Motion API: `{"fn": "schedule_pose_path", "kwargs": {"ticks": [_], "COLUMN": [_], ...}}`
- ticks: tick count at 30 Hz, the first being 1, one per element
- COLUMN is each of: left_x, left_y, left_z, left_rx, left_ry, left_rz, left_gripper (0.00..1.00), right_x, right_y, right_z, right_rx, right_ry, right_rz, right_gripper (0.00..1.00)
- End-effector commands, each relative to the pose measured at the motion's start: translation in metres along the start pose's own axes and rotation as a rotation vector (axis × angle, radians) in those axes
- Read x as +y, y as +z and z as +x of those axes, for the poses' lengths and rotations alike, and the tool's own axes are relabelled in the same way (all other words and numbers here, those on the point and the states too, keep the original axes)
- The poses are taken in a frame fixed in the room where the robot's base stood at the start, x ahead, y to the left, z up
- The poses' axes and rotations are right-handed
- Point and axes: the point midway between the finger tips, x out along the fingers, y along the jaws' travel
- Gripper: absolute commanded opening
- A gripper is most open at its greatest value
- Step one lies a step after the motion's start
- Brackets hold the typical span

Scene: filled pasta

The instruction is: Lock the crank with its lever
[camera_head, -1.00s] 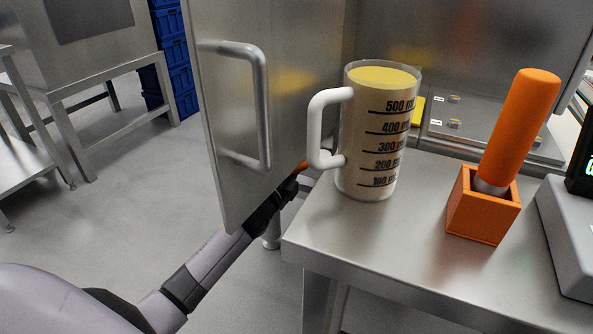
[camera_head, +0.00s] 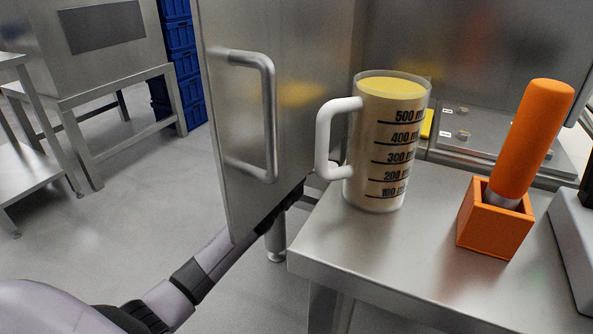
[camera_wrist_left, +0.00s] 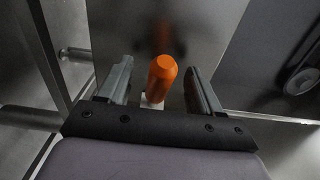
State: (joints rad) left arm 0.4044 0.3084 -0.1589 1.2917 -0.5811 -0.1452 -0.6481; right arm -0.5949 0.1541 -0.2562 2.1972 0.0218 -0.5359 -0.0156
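An orange-capped handle (camera_wrist_left: 161,80), apparently the lever, stands between the two fingers of my left gripper (camera_wrist_left: 157,70) in the left wrist view. Dark gaps show on both sides of it, so the fingers are open and apart from it. A pale piece shows at its base. In the head view my left arm reaches in from the lower left behind the steel door, and its gripper is hidden there. I cannot make out the crank for certain. My right gripper is in neither view.
A steel door (camera_head: 238,110) with a bar handle (camera_head: 270,120) stands in front of my left forearm. A filled measuring jug (camera_head: 385,140) and an orange handle in an orange holder (camera_head: 487,232) stand on the steel table (camera_head: 400,255). A round part (camera_wrist_left: 303,76) is at the wrist view's right.

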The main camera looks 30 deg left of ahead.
Motion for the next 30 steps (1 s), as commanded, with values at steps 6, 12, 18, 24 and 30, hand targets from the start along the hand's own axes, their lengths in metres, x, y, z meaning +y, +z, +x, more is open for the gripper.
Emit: {"fn": "schedule_pose_path", "kwargs": {"ticks": [6,12,18,24,30], "left_x": [0.001,0.0,0.0,-0.001,0.0], "left_y": [0.001,0.0,0.001,0.001,0.001], "left_z": [0.0,-0.015,-0.039,-0.064,-0.085], "left_rx": [-0.002,-0.001,-0.001,-0.002,-0.002], "left_ry": [0.002,0.004,0.004,0.004,0.003], "left_rz": [0.001,0.001,-0.001,0.001,0.0], "left_gripper": [0.64,0.64,0.64,0.64,0.64], "right_x": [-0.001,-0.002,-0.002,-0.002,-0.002], "right_y": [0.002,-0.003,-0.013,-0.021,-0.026], "right_z": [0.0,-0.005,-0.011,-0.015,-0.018], "right_rx": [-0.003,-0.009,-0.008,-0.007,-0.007], "right_ry": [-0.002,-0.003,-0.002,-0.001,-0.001], "right_rz": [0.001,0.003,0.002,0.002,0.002], "right_gripper": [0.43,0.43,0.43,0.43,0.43]}}
